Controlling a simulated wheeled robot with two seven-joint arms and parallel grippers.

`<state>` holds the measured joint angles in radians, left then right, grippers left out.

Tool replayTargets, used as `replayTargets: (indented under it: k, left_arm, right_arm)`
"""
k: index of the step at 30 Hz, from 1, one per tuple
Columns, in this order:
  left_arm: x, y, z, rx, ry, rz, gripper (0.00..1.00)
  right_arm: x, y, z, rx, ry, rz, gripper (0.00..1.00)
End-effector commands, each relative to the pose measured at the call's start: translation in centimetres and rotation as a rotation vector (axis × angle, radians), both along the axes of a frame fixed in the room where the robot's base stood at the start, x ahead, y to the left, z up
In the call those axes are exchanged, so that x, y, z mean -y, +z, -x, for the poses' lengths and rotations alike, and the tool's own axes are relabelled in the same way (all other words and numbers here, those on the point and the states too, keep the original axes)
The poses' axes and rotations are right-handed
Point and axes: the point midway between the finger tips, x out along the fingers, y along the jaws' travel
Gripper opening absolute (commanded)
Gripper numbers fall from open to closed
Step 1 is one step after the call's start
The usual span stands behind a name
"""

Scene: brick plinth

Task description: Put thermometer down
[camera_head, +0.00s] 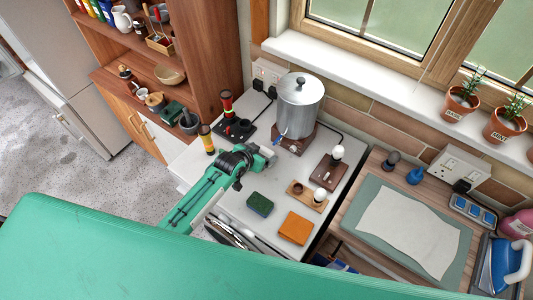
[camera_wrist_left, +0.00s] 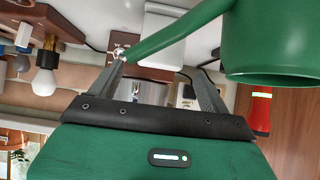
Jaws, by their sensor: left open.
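My left gripper (camera_head: 266,154) is over the white worktop (camera_head: 234,203), just in front of the wooden base of a steel urn (camera_head: 300,106). In the left wrist view its two fingers (camera_wrist_left: 159,68) stand apart, so it is open. A small silvery, partly clear item (camera_wrist_left: 135,91) shows between the fingers; I cannot tell what it is. I cannot make out a thermometer for certain in either view. My right gripper is not in view.
A green sponge (camera_head: 260,204), an orange block (camera_head: 295,228), a wooden holder (camera_head: 307,196) and a bulb on a brown base (camera_head: 329,170) stand on the worktop. A yellow and black cylinder (camera_head: 206,139) stands left of the gripper. Bare worktop lies between gripper and sponge.

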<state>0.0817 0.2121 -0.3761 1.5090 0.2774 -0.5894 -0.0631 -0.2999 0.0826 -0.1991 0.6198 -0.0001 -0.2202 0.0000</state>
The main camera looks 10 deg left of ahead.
Motion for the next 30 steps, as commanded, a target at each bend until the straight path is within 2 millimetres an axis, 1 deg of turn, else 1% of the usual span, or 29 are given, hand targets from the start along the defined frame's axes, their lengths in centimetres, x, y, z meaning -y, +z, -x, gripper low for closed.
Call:
replayTargets:
  k: [1, 7, 17, 18, 20, 21, 25, 26, 27, 30]
  left_arm:
    - [0.3, 0.0, -0.4, -0.001, 0.0, 0.001, 0.8]
    - [0.7, -1.3, -1.6, -0.001, -0.001, 0.0, 0.8]
    - [0.9, -1.6, -1.9, 0.0, -0.001, 0.001, 0.8]
    - [0.9, -1.6, -1.9, 0.0, -0.001, 0.001, 0.76]
    - [0.8, -1.6, -1.9, 0.0, -0.001, 0.001, 0.64]
    - [0.8, -1.6, -1.9, 0.0, -0.001, 0.001, 0.56]
    - [0.8, -1.6, -1.9, 0.0, -0.001, 0.001, 0.31]
    - [0.8, -1.6, -1.9, 0.0, -0.001, 0.001, 0.31]
    - [0.8, -1.6, -1.9, 0.0, -0.001, 0.001, 0.28]
    - [0.8, -1.6, -1.9, 0.0, -0.001, 0.001, 0.27]
  right_arm:
    - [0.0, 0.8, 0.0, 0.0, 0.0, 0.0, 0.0]
    - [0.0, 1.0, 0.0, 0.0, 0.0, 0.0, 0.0]
    - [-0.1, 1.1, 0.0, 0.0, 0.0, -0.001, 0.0]
    - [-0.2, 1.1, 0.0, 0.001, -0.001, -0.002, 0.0]
    - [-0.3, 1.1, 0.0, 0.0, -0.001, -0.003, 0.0]
    - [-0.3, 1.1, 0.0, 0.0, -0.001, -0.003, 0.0]
    - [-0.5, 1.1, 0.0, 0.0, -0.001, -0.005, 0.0]
    - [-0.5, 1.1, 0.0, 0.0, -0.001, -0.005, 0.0]
    - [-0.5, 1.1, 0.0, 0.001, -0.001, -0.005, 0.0]
    - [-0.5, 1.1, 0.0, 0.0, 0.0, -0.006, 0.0]
